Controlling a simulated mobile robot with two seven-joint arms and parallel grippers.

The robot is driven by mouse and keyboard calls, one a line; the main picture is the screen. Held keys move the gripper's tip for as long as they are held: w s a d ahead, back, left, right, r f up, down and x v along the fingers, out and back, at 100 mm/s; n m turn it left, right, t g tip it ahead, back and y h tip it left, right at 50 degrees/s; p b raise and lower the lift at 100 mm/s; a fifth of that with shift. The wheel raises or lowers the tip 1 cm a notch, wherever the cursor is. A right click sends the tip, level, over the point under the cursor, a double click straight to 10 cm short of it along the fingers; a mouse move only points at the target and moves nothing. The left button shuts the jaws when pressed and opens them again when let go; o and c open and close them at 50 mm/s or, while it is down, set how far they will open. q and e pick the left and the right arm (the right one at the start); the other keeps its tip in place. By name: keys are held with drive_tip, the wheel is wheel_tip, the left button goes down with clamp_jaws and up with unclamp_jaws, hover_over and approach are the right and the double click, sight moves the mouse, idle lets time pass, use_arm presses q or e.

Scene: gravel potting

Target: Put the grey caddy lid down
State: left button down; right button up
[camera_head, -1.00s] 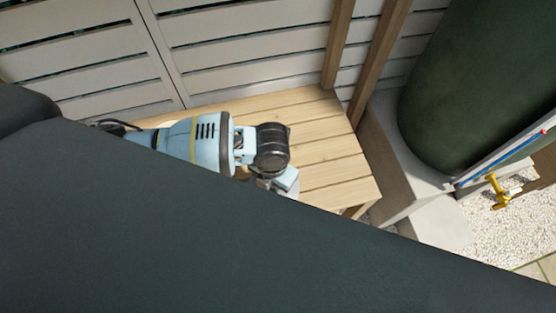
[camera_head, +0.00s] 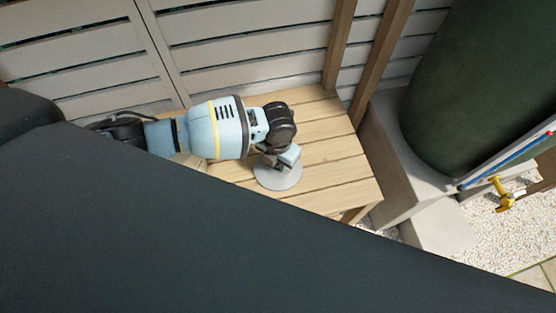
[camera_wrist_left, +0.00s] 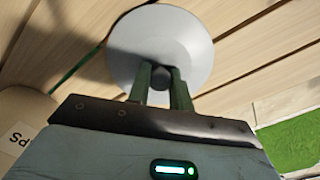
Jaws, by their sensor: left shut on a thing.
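The grey caddy lid (camera_head: 279,178) is a round disc over the slatted wooden bench in the head view. In the left wrist view the lid (camera_wrist_left: 160,30) shows its top face with a dark knob (camera_wrist_left: 161,73) at the middle. My left gripper (camera_wrist_left: 163,80) is shut on that knob, one finger on each side. In the head view my left gripper (camera_head: 279,164) is above the lid. The lid looks roughly level and close to the slats; I cannot tell whether it touches them. My right gripper is not in view.
The wooden bench (camera_head: 335,172) has free slats right of the lid. A beige rounded thing with lettering (camera_wrist_left: 22,125) and a green patch (camera_wrist_left: 292,143) show in the left wrist view. A large green tank (camera_head: 480,80) and a yellow tap (camera_head: 502,194) stand right.

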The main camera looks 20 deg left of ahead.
use_arm(q)
drive_tip(key=shift+f, duration=0.15)
drive_tip(key=c, duration=1.7)
unclamp_jaws()
drive_tip(key=shift+f, duration=0.1)
drive_tip(key=o, duration=0.4)
drive_tip(key=shift+o, duration=0.2)
drive_tip(key=shift+r, duration=0.25)
wheel_tip(320, 180, up, 12)
drive_tip(key=p, duration=0.1)
drive_tip(key=shift+p, duration=0.35)
drive_tip(key=shift+f, duration=0.1)
